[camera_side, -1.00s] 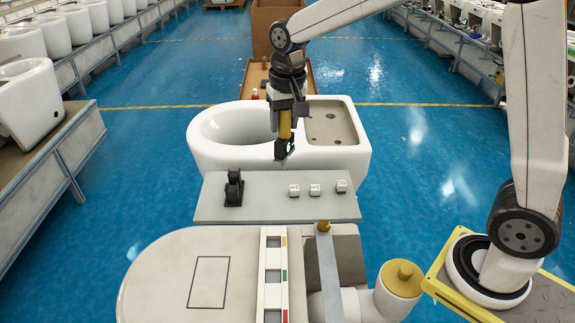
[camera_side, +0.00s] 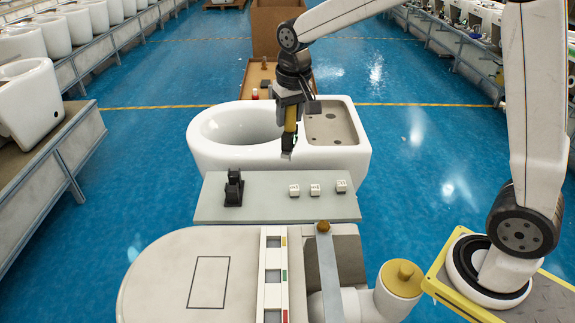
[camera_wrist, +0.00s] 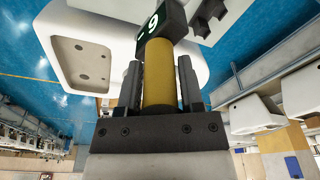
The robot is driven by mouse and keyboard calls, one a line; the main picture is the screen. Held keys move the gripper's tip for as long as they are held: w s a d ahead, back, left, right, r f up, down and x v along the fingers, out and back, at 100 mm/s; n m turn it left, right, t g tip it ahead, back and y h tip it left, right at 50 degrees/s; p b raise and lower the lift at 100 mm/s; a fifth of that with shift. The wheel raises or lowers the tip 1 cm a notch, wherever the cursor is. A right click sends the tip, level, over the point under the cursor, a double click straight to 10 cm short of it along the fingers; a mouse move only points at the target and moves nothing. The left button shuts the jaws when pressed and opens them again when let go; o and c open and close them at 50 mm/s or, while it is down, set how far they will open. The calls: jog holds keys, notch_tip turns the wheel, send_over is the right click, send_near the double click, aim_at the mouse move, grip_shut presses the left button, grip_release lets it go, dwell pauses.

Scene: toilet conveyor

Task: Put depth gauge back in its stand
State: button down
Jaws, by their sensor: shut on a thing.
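The depth gauge has a yellow handle and a dark head at its lower end. In the wrist view, the gripper (camera_wrist: 160,82) has one finger on each side of the handle, and the gauge's head (camera_wrist: 161,20) shows a lit digit. The black stand (camera_side: 234,188) is on the left of the grey shelf, in front and to the left of the gauge. A black part at the top of the wrist view looks like the stand (camera_wrist: 208,14).
The grey shelf (camera_side: 265,208) also carries three small white blocks (camera_side: 315,190) on its right. The toilet bowl (camera_side: 335,158) is behind it. A white lid (camera_side: 170,285) and a yellow-capped cylinder (camera_side: 403,278) are nearer the camera. The shelf's middle is clear.

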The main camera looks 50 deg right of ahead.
jog(key=w+a+f+n, duration=0.1)
jog(key=w+a, duration=0.2)
jog(key=w, duration=0.4)
jog(key=w+a+f+n, duration=0.2)
jog(key=w+a, duration=0.2)
jog(key=w, duration=0.3)
jog(key=shift+w+y, duration=0.3)
jog(key=shift+f, duration=0.1)
jog(key=shift+f, duration=0.15)
jog(key=shift+f, duration=1.85)
jog(key=shift+f, duration=0.65)
jog(key=shift+f, duration=0.35)
jog(key=shift+f, duration=0.7)
